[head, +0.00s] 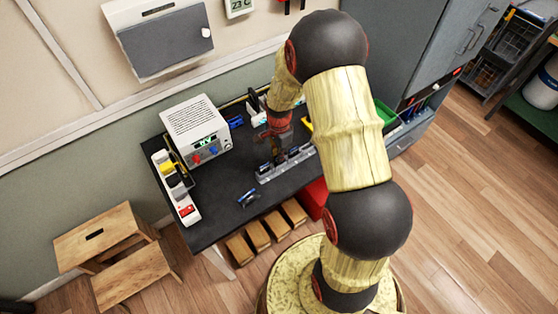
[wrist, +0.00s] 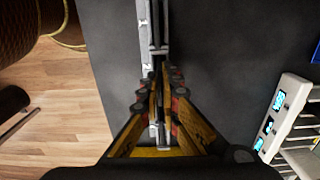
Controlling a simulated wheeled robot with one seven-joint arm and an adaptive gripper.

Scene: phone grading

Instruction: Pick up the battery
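A light grey slotted rack (head: 268,178) stands on the dark bench top, with small dark upright pieces in it. It also shows in the wrist view (wrist: 148,30) as a narrow strip running away from me. My gripper (head: 280,152) points down over the rack. In the wrist view the two fingers of my gripper (wrist: 160,80) come close together over the rack, with a narrow dark gap between them. A thin dark edge shows there, but I cannot tell whether it is the battery or whether the fingers touch it. The fingers hide that part of the rack.
A white power supply (head: 196,130) and a power strip (head: 178,190) stand on the bench's left. Blue-handled pliers (head: 247,197) lie near its front. A white rack with lit screens (wrist: 290,105) stands at right in the wrist view. Bare bench (head: 222,180) lies between.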

